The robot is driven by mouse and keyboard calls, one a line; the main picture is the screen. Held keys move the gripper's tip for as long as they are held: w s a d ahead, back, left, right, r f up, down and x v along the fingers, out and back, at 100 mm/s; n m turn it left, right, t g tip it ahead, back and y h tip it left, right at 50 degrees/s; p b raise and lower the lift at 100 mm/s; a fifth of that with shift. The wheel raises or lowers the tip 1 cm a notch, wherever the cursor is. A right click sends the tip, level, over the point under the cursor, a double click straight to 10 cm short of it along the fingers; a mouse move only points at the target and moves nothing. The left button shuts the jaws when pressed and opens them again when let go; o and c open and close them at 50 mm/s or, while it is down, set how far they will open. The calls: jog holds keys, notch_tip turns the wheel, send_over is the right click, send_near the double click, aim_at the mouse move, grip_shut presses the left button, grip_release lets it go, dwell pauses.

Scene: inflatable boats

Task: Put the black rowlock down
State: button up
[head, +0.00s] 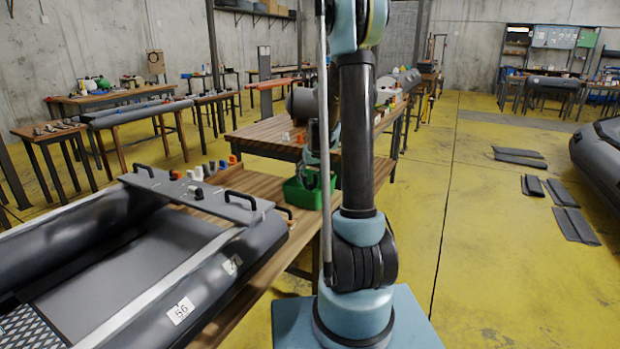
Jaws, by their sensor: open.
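My gripper (312,178) appears as a dark shape pointing down, partly hidden behind my arm's upright link. It is over or close to a green bin (303,194) on the wooden workbench (262,182). Its fingers are open, as far as they show. Several small fittings in black, white, orange and blue stand in a row on the bench behind the boat, including an orange one (232,159). Which of the small dark pieces is the black rowlock I cannot tell at this size. Any rowlock in the bin or behind my arm is hidden.
A grey inflatable boat (228,268) with a grey board (225,204) across it lies along the bench at left. More benches stand behind. Dark flat panels (573,225) and another boat (600,160) lie at right. The yellow floor right of my base is clear.

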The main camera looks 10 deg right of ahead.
jog(key=shift+r, duration=0.1)
jog(key=shift+r, duration=0.25)
jog(key=a+v, duration=0.1)
jog(key=v, duration=1)
jog(key=s+r, duration=0.2)
jog(key=s, duration=0.9)
jog(key=s+f+g, duration=0.1)
jog(key=s+f, duration=0.2)
jog(key=s, duration=0.6)
jog(key=s+f+m, duration=0.1)
jog(key=s+f, duration=0.2)
jog(key=s, duration=0.7)
jog(key=s+d+f+g, duration=0.1)
jog(key=s+f, duration=0.3)
jog(key=s, duration=0.6)
jog(key=shift+s+m+g+h, duration=0.2)
jog(key=shift+m+g+h, duration=0.1)
jog(key=shift+h, duration=0.1)
